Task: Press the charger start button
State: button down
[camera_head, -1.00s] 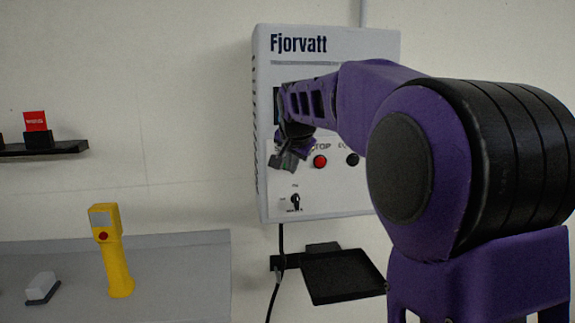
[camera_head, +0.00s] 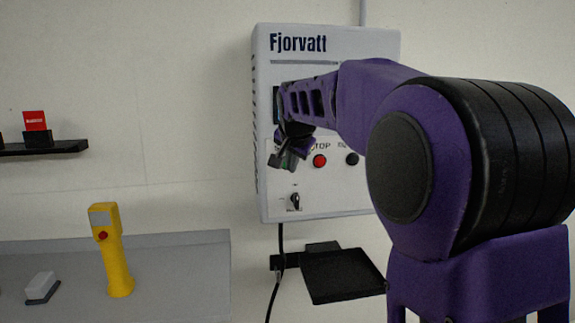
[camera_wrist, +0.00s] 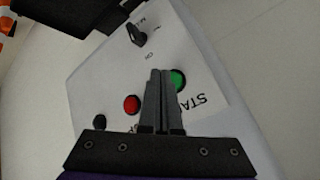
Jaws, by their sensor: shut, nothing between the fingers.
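The white charger box (camera_head: 335,100), lettered "Fjorvatt", hangs on the wall in the head view. In the wrist view its panel (camera_wrist: 205,45) shows a green button (camera_wrist: 178,80) beside the letters "STA". A red button (camera_wrist: 131,104) sits to the left of it; it also shows in the head view (camera_head: 320,161), by the letters "TOP". My gripper (camera_wrist: 160,74) is shut and empty, its fingertips just left of the green button in the picture. I cannot tell whether they touch the panel.
A black button (camera_wrist: 99,122) and a rotary switch (camera_wrist: 137,35) are on the same panel. A black tray (camera_head: 345,275) is below the box. A yellow handheld device (camera_head: 116,265) stands on the grey surface (camera_head: 180,280) at left. A dark shelf (camera_head: 60,148) is on the wall.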

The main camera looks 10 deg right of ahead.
jog(key=shift+w, duration=0.1)
dwell(0.6)
jog(key=shift+w+p, duration=0.3)
jog(key=shift+w, duration=0.05)
jog(key=shift+w+p, duration=0.35)
jog(key=shift+w, duration=0.1)
dwell(0.6)
jog(key=shift+s, duration=0.1)
jog(key=shift+s+b, duration=0.6)
jog(key=shift+s, duration=0.2)
jog(key=s+b, duration=0.3)
jog(key=s, duration=0.2)
dwell(0.3)
